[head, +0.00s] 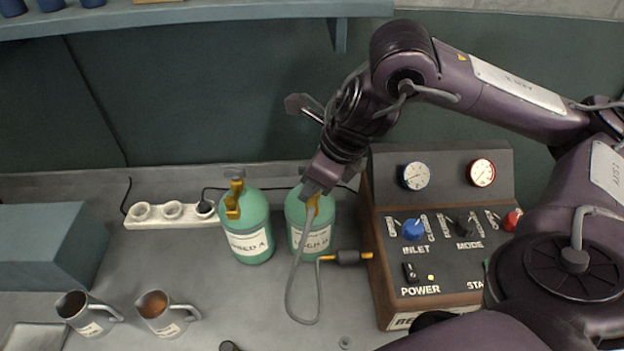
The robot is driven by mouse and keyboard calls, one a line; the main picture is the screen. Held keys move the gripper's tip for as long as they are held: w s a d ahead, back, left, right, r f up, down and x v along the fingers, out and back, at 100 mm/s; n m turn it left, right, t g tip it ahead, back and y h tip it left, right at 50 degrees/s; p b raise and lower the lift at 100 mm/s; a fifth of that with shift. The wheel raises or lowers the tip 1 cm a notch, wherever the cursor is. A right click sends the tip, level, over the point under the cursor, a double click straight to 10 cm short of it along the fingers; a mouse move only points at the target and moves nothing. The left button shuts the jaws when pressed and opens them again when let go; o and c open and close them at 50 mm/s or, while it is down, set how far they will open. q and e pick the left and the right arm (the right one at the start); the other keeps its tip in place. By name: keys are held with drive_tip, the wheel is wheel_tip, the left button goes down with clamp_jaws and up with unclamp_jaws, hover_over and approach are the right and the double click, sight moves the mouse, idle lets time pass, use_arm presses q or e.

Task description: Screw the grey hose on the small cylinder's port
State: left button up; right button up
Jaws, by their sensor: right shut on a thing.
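My right gripper is shut on the hose's upper end, at the top of the right green cylinder (298,217). Yellow metal shows just under the fingers. The gripper hides most of this cylinder's top, so I cannot tell whether the hose is seated on its port. The left green cylinder (246,226) stands beside it, upright, with a yellow valve (233,200). My left gripper is not in view.
The machine (440,240) with gauges and knobs stands right of the cylinders. A white power strip (165,214) lies left of them. Two grey mugs (168,314) and a teal box (50,245) are further left. The table in front of the cylinders is mostly clear.

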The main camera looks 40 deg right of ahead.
drive_tip(key=shift+s+f, duration=0.2)
drive_tip(key=shift+a+r+m+h+p, duration=0.1)
drive_tip(key=shift+m+h+p, duration=0.25)
drive_tip(key=shift+m, duration=0.25)
drive_tip(key=shift+m+h+p, duration=0.25)
drive_tip(key=shift+m+p, duration=0.65)
drive_tip(key=shift+p, duration=0.2)
drive_tip(key=o, duration=1)
drive_tip(key=shift+w+t, duration=0.1)
drive_tip(key=shift+t, duration=0.2)
drive_tip(key=shift+r, duration=0.3)
drive_tip(key=p+v, duration=0.4)
drive_tip(key=v, duration=0.3)
drive_tip(key=shift+p, duration=0.35)
